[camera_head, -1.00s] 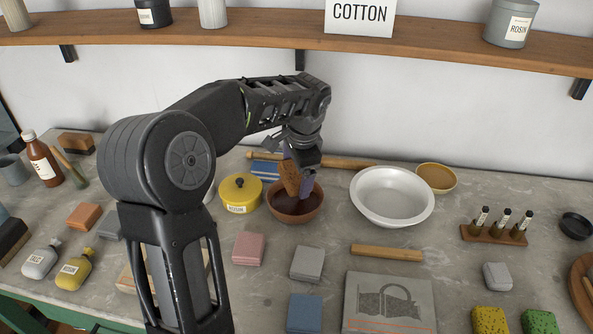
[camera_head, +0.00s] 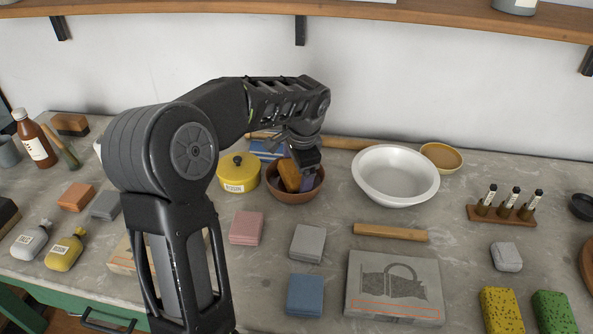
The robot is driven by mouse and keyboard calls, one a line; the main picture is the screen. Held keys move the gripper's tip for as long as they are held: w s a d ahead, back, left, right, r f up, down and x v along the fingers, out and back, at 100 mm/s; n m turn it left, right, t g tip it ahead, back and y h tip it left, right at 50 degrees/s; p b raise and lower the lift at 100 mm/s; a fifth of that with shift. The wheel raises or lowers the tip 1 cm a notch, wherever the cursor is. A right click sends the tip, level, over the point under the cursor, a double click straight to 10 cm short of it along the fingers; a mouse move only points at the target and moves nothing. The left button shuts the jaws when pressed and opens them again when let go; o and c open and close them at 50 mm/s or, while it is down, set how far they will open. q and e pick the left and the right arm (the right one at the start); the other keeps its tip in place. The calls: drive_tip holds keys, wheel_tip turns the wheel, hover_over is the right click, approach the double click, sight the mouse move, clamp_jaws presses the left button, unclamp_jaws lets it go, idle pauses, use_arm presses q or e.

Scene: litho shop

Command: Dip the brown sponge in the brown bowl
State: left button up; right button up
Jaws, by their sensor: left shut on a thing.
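The brown bowl (camera_head: 294,197) stands on the grey counter, right of the yellow lidded pot. My left gripper (camera_head: 297,168) is over the bowl, pointing down. It is shut on the brown sponge (camera_head: 289,175), which is tilted and reaches down inside the bowl's rim. The sponge's lower end and the bowl's contents are mostly hidden, so I cannot tell how deep it sits. My right gripper is not in view.
A yellow lidded pot (camera_head: 238,173) stands close left of the bowl. A white basin (camera_head: 395,177) is to the right, with a tan bowl (camera_head: 441,157) behind it. A wooden bar (camera_head: 390,232) and a stone slab (camera_head: 394,288) lie in front.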

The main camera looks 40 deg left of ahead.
sight(296, 171)
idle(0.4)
use_arm(q)
drive_tip(key=shift+r+p, duration=3.35)
drive_tip(key=shift+r, duration=0.8)
wheel_tip(296, 171, up, 4)
drive_tip(key=p, duration=0.3)
